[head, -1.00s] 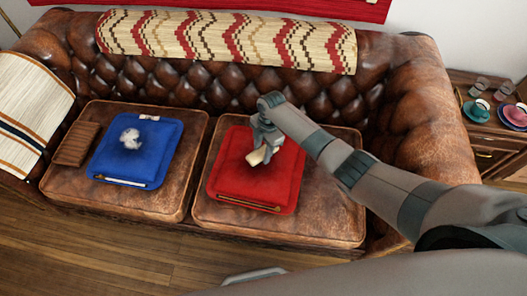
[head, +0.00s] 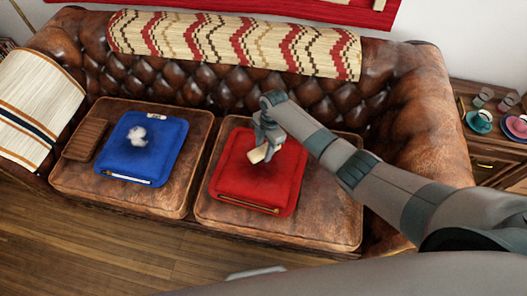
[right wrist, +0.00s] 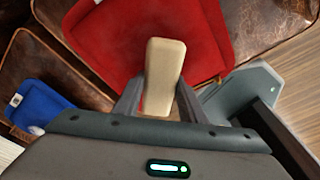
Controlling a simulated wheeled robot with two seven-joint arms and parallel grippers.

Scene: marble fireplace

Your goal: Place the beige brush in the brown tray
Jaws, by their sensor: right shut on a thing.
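My right gripper (head: 263,147) is shut on the beige brush (head: 258,154) and holds it over the red cushion on the sofa's right seat. In the right wrist view the pale block-shaped brush (right wrist: 164,75) sticks out between the two fingers, with the red cushion behind it. The gap between brush and cushion is hard to judge. The brown tray (head: 86,139), ribbed and rectangular, lies on the left seat, left of the blue cushion and well apart from my right gripper. My left gripper is not in view.
The blue cushion (head: 167,150) bears a fluffy whitish thing (head: 136,136), a small pale item and a thin stick. A thin brown stick (head: 248,208) lies along the red cushion's (head: 282,195) front edge. A side table (head: 490,150) with cups and plates stands at right.

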